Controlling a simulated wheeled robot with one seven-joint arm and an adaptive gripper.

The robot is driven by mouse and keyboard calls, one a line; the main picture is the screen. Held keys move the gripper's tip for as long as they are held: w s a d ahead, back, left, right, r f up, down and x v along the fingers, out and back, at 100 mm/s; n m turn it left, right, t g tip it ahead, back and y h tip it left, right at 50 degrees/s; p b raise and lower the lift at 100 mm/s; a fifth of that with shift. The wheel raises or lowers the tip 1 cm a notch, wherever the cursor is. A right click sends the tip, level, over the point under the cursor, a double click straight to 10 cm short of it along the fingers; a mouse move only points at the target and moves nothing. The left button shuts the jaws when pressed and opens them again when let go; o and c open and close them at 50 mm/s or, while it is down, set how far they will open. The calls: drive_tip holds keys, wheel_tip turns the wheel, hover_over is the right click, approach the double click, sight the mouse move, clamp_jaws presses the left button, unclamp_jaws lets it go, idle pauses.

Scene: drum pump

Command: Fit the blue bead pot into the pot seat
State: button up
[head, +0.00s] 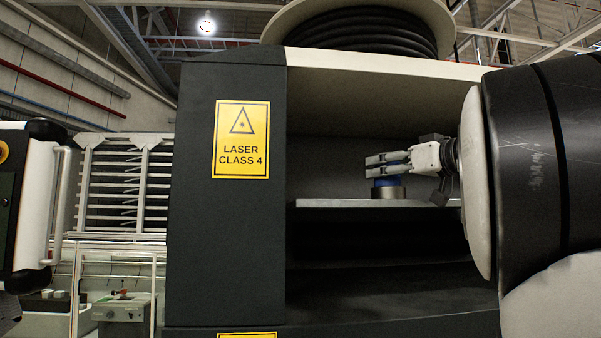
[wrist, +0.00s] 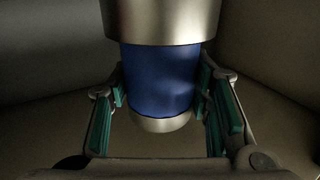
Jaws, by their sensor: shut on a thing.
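My gripper (head: 376,165) is inside the machine's open bay, shut on the blue bead pot (head: 388,182). In the wrist view the blue pot (wrist: 160,82) is between the two green-padded fingers, with a small silver end cap at the picture's bottom. A wider metal ring, apparently the pot seat (head: 388,192), stands on the shelf directly below the pot. It also shows at the top of the wrist view as a broad silver cylinder (wrist: 160,20). The pot's blue body meets the ring's edge with no clear gap. How deep the pot sits inside is hidden.
The grey shelf (head: 330,203) is bare left of the seat. A dark panel with a yellow laser sign (head: 241,139) borders the bay on the left. A light ledge (head: 390,64) with a cable reel (head: 360,30) is above. My arm fills the right side.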

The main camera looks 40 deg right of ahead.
idle(0.3)
drive_tip(key=o, duration=1.4)
drive_tip(key=s+a, duration=0.1)
drive_tip(key=s, duration=1.1)
drive_tip(key=shift+a, duration=0.15)
